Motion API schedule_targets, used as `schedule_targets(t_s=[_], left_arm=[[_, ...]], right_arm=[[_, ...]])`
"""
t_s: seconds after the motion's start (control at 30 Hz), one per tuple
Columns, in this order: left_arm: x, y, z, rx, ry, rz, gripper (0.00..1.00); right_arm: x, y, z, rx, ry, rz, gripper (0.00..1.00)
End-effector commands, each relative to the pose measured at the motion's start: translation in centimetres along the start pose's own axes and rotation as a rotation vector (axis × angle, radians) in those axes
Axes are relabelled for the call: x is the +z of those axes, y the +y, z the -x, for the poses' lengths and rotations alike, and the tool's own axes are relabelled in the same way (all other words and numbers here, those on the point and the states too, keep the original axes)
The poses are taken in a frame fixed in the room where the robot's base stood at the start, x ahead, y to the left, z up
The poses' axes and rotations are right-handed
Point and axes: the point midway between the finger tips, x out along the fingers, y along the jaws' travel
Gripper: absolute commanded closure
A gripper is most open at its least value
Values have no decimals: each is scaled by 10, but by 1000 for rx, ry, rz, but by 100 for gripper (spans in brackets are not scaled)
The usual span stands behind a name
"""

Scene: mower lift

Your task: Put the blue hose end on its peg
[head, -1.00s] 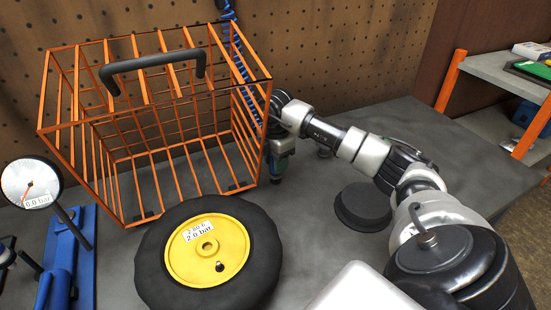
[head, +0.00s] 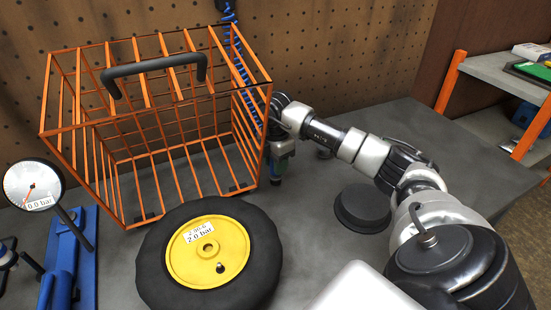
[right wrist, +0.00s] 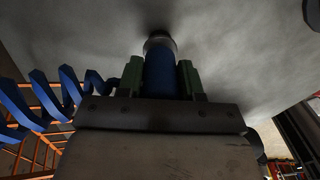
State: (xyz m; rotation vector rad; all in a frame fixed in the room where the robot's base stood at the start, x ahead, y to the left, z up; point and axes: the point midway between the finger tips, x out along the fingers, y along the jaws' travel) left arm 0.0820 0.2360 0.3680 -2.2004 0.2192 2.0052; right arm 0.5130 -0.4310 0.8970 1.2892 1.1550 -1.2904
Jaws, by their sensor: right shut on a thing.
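The blue hose end (right wrist: 160,75) is between the green finger pads of my right gripper (right wrist: 160,78) in the right wrist view, its dark round tip pointing away from the wrist toward a grey surface. In the head view my right gripper (head: 279,160) is just right of the orange cage, partly hidden by its bars. It is shut on the hose end, whose dark lower tip (head: 276,180) points down above the bench. The coiled blue hose (head: 240,65) runs up behind the cage to the pegboard. I cannot make out the peg. My left gripper is not clearly visible.
The orange wire cage (head: 150,128) stands close left of my right gripper. A yellow-hubbed wheel (head: 160,262) lies in front. A gauge (head: 33,187) and blue pump (head: 84,250) are at left. A black round disc (head: 363,207) lies right. Bare bench lies beyond it.

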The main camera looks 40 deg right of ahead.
Motion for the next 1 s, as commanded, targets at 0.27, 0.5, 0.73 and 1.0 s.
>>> schedule_targets(t_s=[0.27,0.5,0.73,1.0], left_arm=[[0,0,2,0,0,0,57],[0,0,1,0,-1,-1,57],[0,0,-1,1,-1,-1,57],[1,1,-4,1,-1,-1,57]], right_arm=[[0,0,0,1,0,0,92],[0,0,-1,0,0,0,92],[0,0,-6,0,0,0,92],[0,0,-11,0,0,0,92]])
